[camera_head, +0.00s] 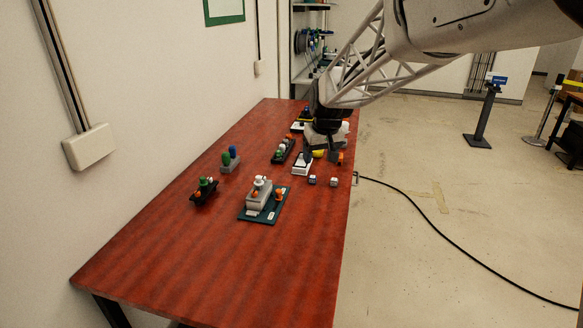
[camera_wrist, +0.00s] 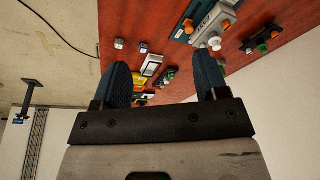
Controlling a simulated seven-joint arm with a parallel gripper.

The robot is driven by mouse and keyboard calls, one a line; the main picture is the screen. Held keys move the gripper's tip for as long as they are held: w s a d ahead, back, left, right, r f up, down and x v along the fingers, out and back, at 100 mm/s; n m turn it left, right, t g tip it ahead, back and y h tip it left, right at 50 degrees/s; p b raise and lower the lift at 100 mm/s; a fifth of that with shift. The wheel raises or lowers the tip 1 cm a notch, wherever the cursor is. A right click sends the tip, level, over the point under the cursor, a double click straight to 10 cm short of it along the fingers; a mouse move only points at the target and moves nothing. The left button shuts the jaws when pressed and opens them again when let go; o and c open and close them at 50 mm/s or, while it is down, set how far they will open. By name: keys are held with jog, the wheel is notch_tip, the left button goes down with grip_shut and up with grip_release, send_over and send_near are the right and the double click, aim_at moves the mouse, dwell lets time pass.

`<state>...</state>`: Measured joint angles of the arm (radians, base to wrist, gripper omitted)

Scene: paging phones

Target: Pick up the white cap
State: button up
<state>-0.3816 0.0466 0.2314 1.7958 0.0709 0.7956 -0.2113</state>
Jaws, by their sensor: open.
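The white cap (camera_head: 259,181) sits on top of a grey block (camera_head: 258,198), which stands on a teal plate (camera_head: 245,215) near the middle of the red table. In the wrist view the cap (camera_wrist: 215,44) shows at upper right, beyond the right fingertip. My gripper (camera_head: 320,155) is over the table's right side, behind and right of the cap and apart from it. In the wrist view its two dark fingers (camera_wrist: 163,75) are spread with nothing held between them.
An orange part (camera_head: 279,194) is beside the grey block. A black holder with a green cap (camera_head: 205,187) and a grey holder with green and blue caps (camera_head: 230,160) stand left. Two small cubes (camera_head: 312,180) (camera_head: 334,181) lie near the right edge. The table's front (camera_head: 220,275) is clear.

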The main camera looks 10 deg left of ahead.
jog(key=w+a+f+n, duration=0.1)
jog(key=w+a+f, duration=0.15)
jog(key=a, duration=0.25)
jog(key=w+a+f, duration=0.2)
jog(key=w+a, duration=0.1)
jog(key=a, duration=0.2)
jog(key=n, duration=0.2)
send_over(259, 177)
jog(key=s+d, duration=0.1)
jog(key=d, duration=0.1)
notch_tip(259, 177, down, 7)
jog(key=shift+s+a+r+y, duration=0.15)
jog(key=shift+s+r+y, duration=0.1)
jog(key=shift+y, duration=0.15)
jog(key=shift+x, duration=1.3)
jog(key=shift+f, duration=0.15)
jog(key=shift+a+x, duration=0.2)
jog(key=shift+x, duration=2.3)
jog(key=shift+c, duration=0.3)
